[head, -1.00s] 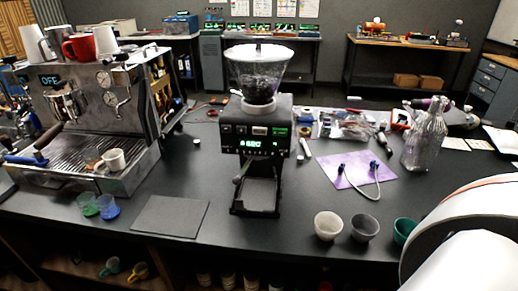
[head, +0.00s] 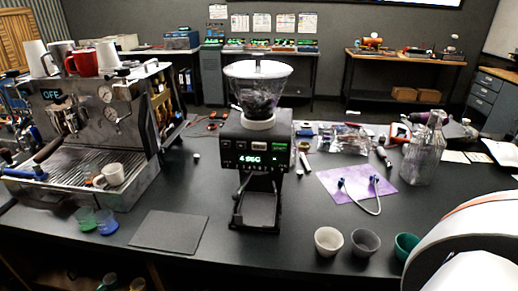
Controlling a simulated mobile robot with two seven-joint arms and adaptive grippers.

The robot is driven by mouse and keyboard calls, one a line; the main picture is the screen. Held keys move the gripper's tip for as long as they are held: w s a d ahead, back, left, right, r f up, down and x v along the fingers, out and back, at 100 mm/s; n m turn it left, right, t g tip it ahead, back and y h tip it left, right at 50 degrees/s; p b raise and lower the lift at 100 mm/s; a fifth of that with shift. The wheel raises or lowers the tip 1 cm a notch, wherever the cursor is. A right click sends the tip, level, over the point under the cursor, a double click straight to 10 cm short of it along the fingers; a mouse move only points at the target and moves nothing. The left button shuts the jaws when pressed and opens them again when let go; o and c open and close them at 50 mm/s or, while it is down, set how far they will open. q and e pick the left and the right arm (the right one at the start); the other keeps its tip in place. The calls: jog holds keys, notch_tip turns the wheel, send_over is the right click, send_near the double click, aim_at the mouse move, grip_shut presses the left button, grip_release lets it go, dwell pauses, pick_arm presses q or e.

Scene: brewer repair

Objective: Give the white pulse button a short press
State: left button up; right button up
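The black coffee grinder (head: 255,129) stands upright on the dark bench in the middle of the head view, with a clear hopper (head: 257,85) of dark beans on top. Its front panel has a lit green display (head: 250,160), a pale label and a row of tiny marks or buttons below. The white pulse button is too small to single out. A white and dark part of my own arm fills the lower right corner. Neither gripper is in view, and nothing of mine touches the grinder.
An espresso machine (head: 82,140) stands at left. A grey mat (head: 170,231) lies left of the grinder. White (head: 328,241), grey (head: 365,243) and teal (head: 405,246) cups stand at front right. A purple sheet (head: 357,190) with a cable and a glass jug (head: 425,155) lie beyond.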

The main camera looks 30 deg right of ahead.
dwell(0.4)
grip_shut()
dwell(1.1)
